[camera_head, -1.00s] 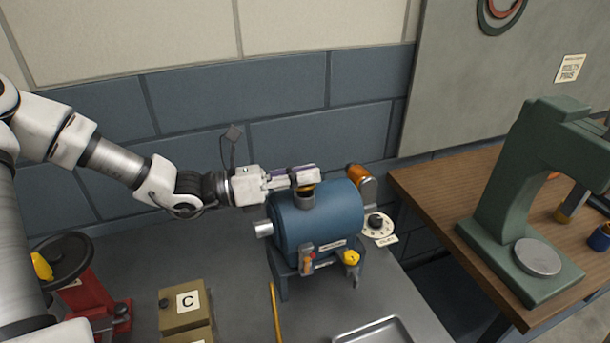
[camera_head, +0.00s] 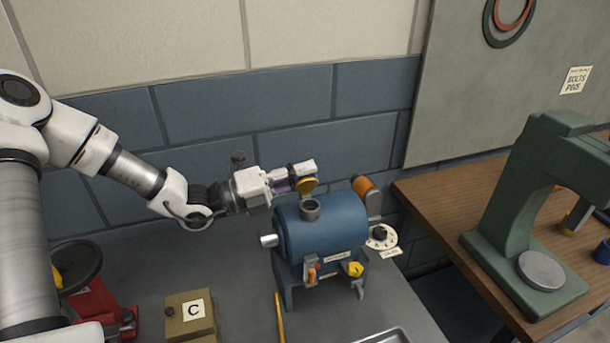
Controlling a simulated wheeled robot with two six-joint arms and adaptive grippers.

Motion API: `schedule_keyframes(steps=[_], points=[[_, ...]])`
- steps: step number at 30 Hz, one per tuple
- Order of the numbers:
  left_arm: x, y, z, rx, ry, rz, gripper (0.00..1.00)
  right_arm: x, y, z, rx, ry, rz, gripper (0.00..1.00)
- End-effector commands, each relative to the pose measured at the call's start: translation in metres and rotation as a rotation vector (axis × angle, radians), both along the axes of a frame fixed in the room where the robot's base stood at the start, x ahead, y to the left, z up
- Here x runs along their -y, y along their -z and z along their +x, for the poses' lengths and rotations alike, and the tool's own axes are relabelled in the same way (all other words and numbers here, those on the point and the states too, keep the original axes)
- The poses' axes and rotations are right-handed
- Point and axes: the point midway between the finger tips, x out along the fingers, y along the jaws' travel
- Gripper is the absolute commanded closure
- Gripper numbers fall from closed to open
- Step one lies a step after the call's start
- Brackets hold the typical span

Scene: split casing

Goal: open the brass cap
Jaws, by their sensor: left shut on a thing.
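The blue casing (camera_head: 335,228) stands on the grey bench, with a short grey neck (camera_head: 311,208) open on top. Whether the cap still touches the neck by a hinge is hidden. My right gripper is not in view.
An orange-ended handle (camera_head: 364,188) rises at the casing's right, beside a white dial (camera_head: 382,238). A box marked C (camera_head: 191,312) and a red device (camera_head: 98,310) stand left. A green press (camera_head: 530,205) is on the wooden table.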

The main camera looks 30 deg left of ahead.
Motion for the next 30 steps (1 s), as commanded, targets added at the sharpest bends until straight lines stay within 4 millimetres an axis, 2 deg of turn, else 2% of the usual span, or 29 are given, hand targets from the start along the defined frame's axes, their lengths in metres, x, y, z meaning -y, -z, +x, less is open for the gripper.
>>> schedule_keyframes(steps=[15, 30], points=[[-0.010, 0.010, 0.009, -0.278, 0.000, -0.308, 1.00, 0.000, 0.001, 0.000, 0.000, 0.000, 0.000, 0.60], [-0.012, 0.014, 0.011, -0.355, 0.001, -0.392, 1.00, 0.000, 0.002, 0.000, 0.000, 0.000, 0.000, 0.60]])
